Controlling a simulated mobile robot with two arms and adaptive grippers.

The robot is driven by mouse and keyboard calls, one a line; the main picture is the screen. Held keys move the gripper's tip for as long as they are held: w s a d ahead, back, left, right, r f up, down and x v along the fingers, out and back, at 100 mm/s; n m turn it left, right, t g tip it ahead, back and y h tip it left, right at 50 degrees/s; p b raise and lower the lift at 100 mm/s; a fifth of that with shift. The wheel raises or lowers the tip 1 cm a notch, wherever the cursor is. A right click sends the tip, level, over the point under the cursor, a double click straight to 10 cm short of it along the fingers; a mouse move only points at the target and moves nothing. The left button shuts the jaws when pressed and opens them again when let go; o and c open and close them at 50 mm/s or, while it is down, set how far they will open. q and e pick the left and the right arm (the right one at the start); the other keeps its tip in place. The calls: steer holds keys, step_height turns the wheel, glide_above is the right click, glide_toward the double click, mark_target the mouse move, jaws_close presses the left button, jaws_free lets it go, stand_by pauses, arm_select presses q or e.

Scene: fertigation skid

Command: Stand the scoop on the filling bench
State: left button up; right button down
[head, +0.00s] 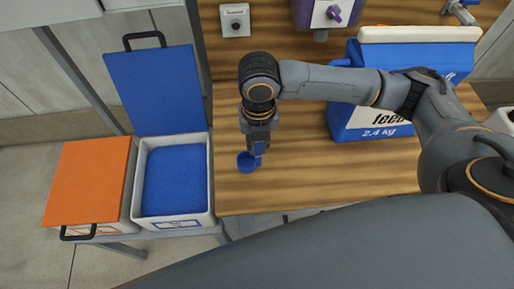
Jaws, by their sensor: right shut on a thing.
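A blue scoop (246,163) is at the left part of the wooden filling bench (310,180), its round cup low over or on the wood; I cannot tell if it touches. My right gripper (259,146) points down and is shut on the scoop's handle, which is partly hidden between the fingers. My left gripper is not in view.
Left of the bench stands an open white bin (211,190) with blue contents and a raised blue lid (156,88). Beside it is a bin with a shut orange lid (88,180). A blue feed container (345,118) stands on the bench behind my right arm. The front middle of the bench is clear.

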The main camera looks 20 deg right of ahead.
mark_target(257, 152)
step_height(257, 152, down, 3)
steer(key=shift+w+a+f+p, duration=0.1)
steer(key=shift+a+p, duration=0.05)
steer(key=shift+p, duration=0.45)
steer(key=shift+f, duration=0.15)
steer(key=c, duration=1.4)
jaws_free()
steer(key=shift+f, duration=0.15)
steer(key=shift+o, duration=0.3)
step_height(257, 152, up, 12)
steer(key=shift+r+b, duration=0.2)
steer(key=shift+b, duration=0.75)
